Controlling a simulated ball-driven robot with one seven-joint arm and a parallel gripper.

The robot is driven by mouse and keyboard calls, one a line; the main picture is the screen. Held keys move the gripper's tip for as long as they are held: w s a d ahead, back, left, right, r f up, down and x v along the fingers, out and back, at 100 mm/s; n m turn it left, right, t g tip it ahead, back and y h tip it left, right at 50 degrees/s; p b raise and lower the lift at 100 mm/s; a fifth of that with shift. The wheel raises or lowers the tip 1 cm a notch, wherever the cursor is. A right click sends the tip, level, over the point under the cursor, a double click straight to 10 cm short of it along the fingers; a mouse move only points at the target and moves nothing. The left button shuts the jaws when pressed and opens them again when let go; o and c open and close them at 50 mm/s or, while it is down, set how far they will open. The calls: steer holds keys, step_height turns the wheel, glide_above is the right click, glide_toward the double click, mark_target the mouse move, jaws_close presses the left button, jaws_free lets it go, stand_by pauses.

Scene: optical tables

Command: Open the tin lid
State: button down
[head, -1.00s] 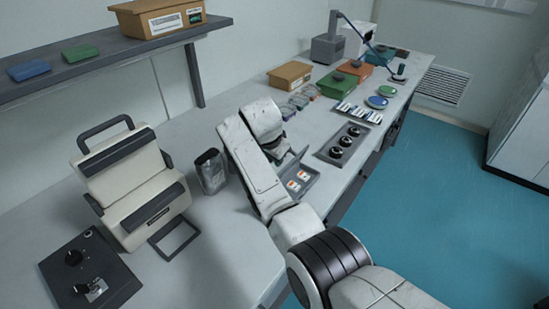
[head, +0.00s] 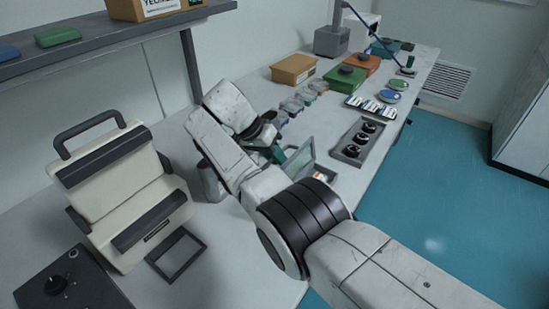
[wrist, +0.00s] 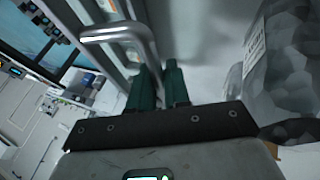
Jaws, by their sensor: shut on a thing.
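The tin (head: 322,175) is a small grey box on the bench with its framed lid (head: 301,160) standing raised and tilted. Small white and orange items show inside, partly hidden by my arm. My gripper (head: 279,154) is at the lid's left side, partly covered by my own wrist. In the wrist view my gripper's two green fingers (wrist: 159,75) are close together around the end of a bent grey bar (wrist: 112,32), which looks like the lid's handle. The exact contact between the fingertips is hard to see.
A crinkled grey container (head: 211,182) stands close to my arm's left; it also shows in the wrist view (wrist: 291,70). A cream device with a handle (head: 118,190) is further left. A tray with black knobs (head: 362,140) lies right of the tin, near the bench edge.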

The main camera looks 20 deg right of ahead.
steer(key=shift+s+f, duration=0.1)
steer(key=shift+f, duration=0.05)
steer(key=c, duration=1.2)
jaws_free()
steer(key=shift+o, duration=0.2)
steer(key=b+v, duration=0.2)
steer(key=v, duration=0.8)
steer(key=shift+r, duration=0.4)
steer(key=shift+a, duration=0.1)
